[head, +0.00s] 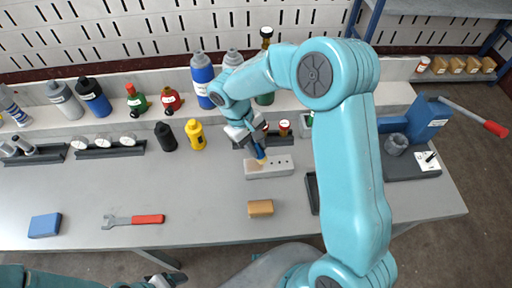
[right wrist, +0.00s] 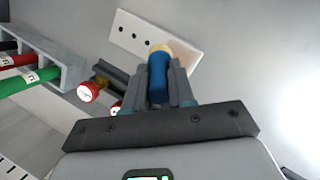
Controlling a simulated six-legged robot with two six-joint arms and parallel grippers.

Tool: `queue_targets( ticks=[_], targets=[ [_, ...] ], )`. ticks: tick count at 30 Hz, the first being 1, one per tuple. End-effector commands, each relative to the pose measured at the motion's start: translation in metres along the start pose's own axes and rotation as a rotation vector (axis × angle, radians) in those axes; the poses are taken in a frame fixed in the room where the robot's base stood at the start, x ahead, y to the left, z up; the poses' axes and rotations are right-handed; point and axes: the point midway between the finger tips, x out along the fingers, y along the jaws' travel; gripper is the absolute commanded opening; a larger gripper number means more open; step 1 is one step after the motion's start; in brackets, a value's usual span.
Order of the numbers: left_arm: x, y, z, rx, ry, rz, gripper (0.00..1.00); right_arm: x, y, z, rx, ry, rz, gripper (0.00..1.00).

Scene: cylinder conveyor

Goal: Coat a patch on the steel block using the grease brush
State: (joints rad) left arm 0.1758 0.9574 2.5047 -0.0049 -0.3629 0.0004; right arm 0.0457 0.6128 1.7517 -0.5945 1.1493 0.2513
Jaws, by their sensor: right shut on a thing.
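The steel block (head: 284,171) is a pale bar with a row of dark holes, lying on the grey bench. It also shows at the top of the right wrist view (right wrist: 140,38). My right gripper (head: 257,149) is shut on the grease brush (head: 261,155), which has a blue handle (right wrist: 158,78) and a tan tip (right wrist: 160,48). The brush tip is over the hole-free left end of the block; I cannot tell if it touches. The coated state of the surface there is unclear. My left gripper (head: 166,281) is low at the bottom edge, away from the block, its jaws unclear.
A tan block (head: 260,208), a red-handled wrench (head: 135,220) and a blue block (head: 45,225) lie in front. Yellow (head: 195,134) and black (head: 165,136) bottles stand left of the steel block. A blue vise (head: 425,125) is at right. Front-centre bench is mostly clear.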

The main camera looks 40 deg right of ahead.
Motion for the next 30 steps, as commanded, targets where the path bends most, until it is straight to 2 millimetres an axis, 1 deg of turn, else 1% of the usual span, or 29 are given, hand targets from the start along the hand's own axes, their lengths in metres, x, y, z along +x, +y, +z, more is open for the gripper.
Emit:
queue_targets(
  ticks=[1,5,19,23,30],
  targets=[
    [-0.004,0.002,0.0,0.0,0.0,0.0,0.72,-0.004,0.0,0.002,-0.002,-0.003,0.0,0.0],
    [-0.01,0.004,0.0,0.0,0.0,0.0,0.72,-0.012,0.0,0.004,-0.001,-0.003,-0.001,0.0],
    [-0.038,0.014,0.001,0.0,0.0,0.0,0.72,-0.052,0.008,0.018,-0.001,-0.003,-0.001,0.0],
    [-0.041,0.015,0.001,0.0,0.0,0.0,0.72,-0.056,0.009,0.02,-0.001,-0.003,-0.001,0.0],
    [-0.04,0.014,0.001,0.0,0.0,0.0,0.72,-0.055,0.009,0.02,-0.001,-0.004,-0.001,0.0]
  ],
)
